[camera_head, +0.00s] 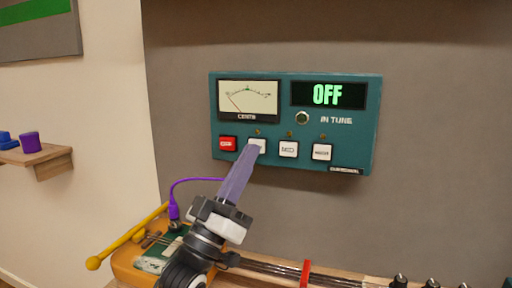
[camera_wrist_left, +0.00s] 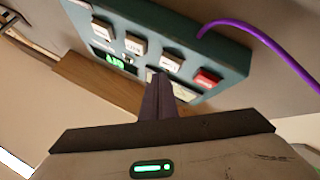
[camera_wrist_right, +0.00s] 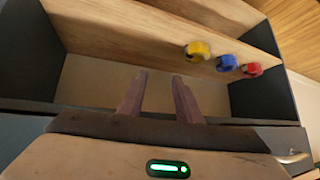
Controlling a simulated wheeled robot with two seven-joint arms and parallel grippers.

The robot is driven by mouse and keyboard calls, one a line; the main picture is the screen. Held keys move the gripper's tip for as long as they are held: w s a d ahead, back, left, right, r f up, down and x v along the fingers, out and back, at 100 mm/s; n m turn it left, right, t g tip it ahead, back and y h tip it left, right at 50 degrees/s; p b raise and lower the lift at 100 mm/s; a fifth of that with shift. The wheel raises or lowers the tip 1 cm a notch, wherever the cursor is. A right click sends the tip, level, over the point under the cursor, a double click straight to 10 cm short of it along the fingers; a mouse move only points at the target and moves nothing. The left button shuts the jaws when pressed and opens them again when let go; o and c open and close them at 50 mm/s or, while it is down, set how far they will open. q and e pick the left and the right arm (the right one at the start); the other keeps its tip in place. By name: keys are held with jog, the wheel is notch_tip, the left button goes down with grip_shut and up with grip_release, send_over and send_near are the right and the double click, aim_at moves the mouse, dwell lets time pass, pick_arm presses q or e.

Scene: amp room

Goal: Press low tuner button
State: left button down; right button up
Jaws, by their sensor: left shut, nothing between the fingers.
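The teal tuner (camera_head: 360,125) is mounted on the grey wall, with a needle meter and a green display reading OFF. Along its lower edge are a red button (camera_head: 228,143), then a white button (camera_head: 258,142) beside it, a second white button (camera_head: 288,149) and a third (camera_head: 322,152). The labels are too small to read surely. My left gripper (camera_head: 251,150) is shut and empty, its tips overlapping the lower part of the first white button. In the left wrist view the tips (camera_wrist_left: 160,76) lie just by that button (camera_wrist_left: 171,63); contact is unclear. My right gripper (camera_wrist_right: 158,85) is open and empty.
A purple cable (camera_head: 190,181) runs below the tuner near a yellow-handled item (camera_head: 125,237) and an orange case. A small wooden shelf (camera_head: 45,168) stands left. The right wrist view shows an open shelf unit (camera_wrist_right: 85,85) with yellow, blue and red items (camera_wrist_right: 227,62).

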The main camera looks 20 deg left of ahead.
pick_arm(q)
jog(key=shift+w, duration=0.15)
dwell(0.6)
jog(key=shift+w, duration=0.3)
jog(key=shift+w, duration=0.4)
dwell(0.6)
jog(key=shift+s, duration=0.1)
jog(key=shift+s+p, duration=0.35)
jog(key=shift+s, duration=0.4)
jog(key=shift+s+a+p, duration=0.1)
jog(key=shift+s+p, duration=0.8)
jog(key=shift+s, duration=1.6)
